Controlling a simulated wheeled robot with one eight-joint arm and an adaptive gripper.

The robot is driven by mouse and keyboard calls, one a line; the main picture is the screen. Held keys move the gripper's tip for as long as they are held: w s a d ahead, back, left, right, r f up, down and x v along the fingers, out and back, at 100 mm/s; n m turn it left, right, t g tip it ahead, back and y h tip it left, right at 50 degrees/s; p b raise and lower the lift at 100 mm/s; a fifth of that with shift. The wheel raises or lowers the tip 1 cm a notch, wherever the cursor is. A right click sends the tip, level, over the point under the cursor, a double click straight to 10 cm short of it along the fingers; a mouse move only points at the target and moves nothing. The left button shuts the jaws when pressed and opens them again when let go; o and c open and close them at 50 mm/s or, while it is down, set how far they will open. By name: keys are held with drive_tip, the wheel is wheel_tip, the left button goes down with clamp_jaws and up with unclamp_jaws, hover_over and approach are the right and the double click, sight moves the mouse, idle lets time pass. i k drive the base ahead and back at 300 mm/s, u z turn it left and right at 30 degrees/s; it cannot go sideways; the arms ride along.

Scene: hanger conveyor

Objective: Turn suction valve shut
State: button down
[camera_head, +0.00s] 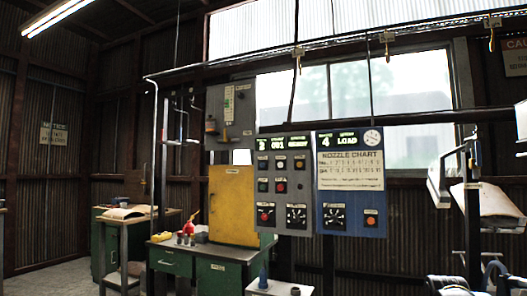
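I cannot pick out the suction valve for certain. A grey control panel (284,217) with lit displays, several round buttons, a red button (266,214) and a black dial (297,214) hangs in the middle. Beside it on the right is a blue panel (349,225) with a nozzle chart, a gauge (372,137), a dial (335,217) and an orange button (371,221). A grey wall board (243,108) behind carries a pale green strip and small fittings too small to read. My gripper does not show.
A yellow cabinet (232,203) stands on a green workbench (172,262) with small items and a red object (189,226). A small white stand (279,288) is at bottom centre. Hooks (387,46) hang from an overhead rail. Pale forms and blue-grey parts crowd the right side.

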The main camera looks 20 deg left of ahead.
sight(478, 144)
drive_tip(key=z, duration=0.45)
drive_tip(key=k, duration=1.25)
drive_tip(key=u, duration=0.7)
drive_tip(key=i, duration=1)
drive_tip(key=u, duration=0.05)
